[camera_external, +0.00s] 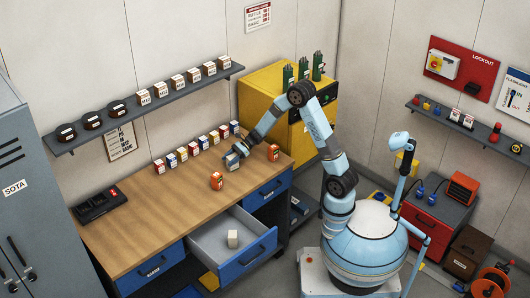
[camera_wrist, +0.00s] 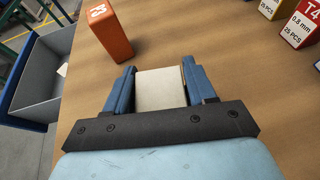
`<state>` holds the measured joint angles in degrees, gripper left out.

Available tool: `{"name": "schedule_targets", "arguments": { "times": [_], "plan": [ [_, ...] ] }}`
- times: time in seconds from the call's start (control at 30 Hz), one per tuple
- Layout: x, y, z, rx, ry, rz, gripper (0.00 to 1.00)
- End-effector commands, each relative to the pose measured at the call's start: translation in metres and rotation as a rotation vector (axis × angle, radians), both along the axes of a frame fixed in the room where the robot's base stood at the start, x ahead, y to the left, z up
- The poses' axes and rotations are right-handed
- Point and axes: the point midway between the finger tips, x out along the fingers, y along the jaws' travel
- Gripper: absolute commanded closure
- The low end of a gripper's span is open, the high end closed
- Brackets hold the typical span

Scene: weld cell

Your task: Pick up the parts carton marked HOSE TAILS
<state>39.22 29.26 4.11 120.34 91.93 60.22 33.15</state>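My gripper (camera_external: 239,152) is at the back right part of the workbench, low over its top. In the wrist view its two blue fingers (camera_wrist: 160,85) stand on either side of a pale carton (camera_wrist: 160,90), with no clear gap on either side. The carton also shows under my gripper in the external view (camera_external: 232,161), with some blue on it. No lettering on it can be read. No HOSE TAILS marking is readable on any carton. A pale carton (camera_external: 232,239) lies in the open drawer.
An orange carton (camera_wrist: 110,32) stands close to the left of my gripper; it also shows in the external view (camera_external: 217,180). Another orange carton (camera_external: 273,152) is near the bench's right end. A row of small boxes (camera_external: 193,149) lines the back. The open drawer (camera_external: 208,246) juts out in front.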

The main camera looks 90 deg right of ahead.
Motion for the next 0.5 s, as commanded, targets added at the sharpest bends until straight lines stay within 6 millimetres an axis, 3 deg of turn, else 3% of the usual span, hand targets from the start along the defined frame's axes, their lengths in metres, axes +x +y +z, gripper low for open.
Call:
{"name": "schedule_targets", "arguments": {
  "times": [0.37,0.5],
  "plan": [
    [-0.0001,-0.0001,0.0001,0.0,0.0,0.0,0.81],
    [-0.0001,-0.0002,0.0002,0.0,0.0,0.0,0.81]
  ]
}}
